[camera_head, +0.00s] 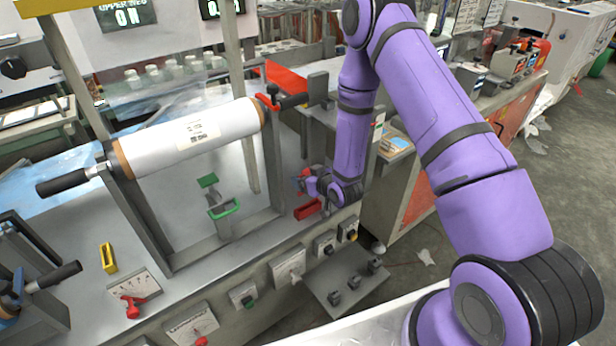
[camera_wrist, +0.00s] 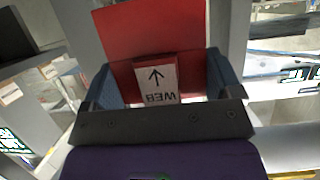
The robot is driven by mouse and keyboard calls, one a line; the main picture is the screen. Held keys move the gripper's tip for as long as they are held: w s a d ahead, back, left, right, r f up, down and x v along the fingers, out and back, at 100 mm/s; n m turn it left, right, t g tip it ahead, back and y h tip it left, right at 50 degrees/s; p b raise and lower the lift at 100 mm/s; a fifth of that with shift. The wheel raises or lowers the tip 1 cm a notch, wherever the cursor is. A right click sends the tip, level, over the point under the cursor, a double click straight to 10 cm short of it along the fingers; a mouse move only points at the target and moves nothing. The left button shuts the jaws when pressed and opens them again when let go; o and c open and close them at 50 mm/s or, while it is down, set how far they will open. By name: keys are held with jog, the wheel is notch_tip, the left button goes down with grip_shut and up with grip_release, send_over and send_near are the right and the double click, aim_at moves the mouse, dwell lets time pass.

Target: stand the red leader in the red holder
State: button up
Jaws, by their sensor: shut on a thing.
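The red leader shows in the wrist view as a red block (camera_wrist: 158,80) with a white label reading "WEB" and an arrow, between my fingers. A wide red panel (camera_wrist: 150,28) shows just beyond it; I cannot tell whether it is part of the leader. My gripper (camera_head: 303,184) is shut on the leader, low over the machine's deck, also seen in the wrist view (camera_wrist: 160,88). In the head view the leader is mostly hidden by my wrist. The red holder (camera_head: 307,211) is at the deck's front edge, just below my gripper. Whether leader and holder touch is unclear.
A white film roll (camera_head: 190,138) hangs in a grey frame left of my arm. A green holder (camera_head: 224,210) stands beneath it, and a yellow holder (camera_head: 108,257) is further left. Knobs and gauges line the front panel.

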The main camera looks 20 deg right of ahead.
jog(key=shift+f, duration=2.9)
jog(key=shift+f, duration=2.05)
jog(key=o, duration=0.7)
jog(key=shift+o, duration=0.2)
jog(key=shift+s, duration=0.1)
jog(key=v, duration=1)
jog(key=shift+s+r, duration=0.2)
jog(key=shift+s, duration=0.1)
jog(key=shift+d, duration=0.1)
